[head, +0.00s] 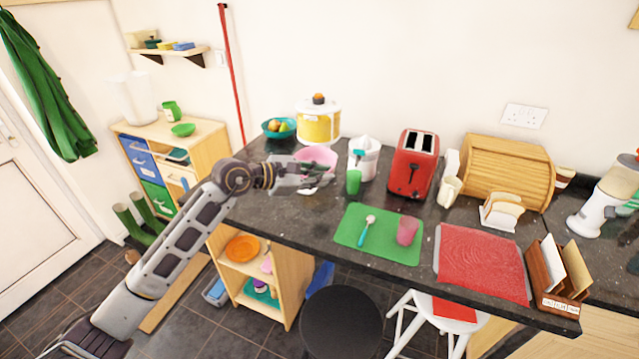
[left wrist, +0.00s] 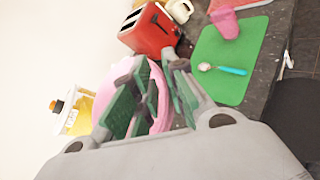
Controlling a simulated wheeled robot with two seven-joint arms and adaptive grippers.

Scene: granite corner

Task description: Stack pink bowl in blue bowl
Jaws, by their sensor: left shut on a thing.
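The pink bowl (head: 318,155) is at the back left of the dark counter, partly hidden behind my left gripper (head: 308,177). In the left wrist view the pink bowl (left wrist: 158,92) shows between the green-padded fingers of my left gripper (left wrist: 150,105), which is shut on its rim. I cannot tell whether the bowl touches the counter. A teal-blue bowl (head: 266,132) stands behind and to the left, with fruit in it. No other blue bowl can be made out. My right gripper is not in view.
A green mat (head: 383,246) holds a spoon and a pink cup (head: 407,231). The counter's front edge is clear at the left.

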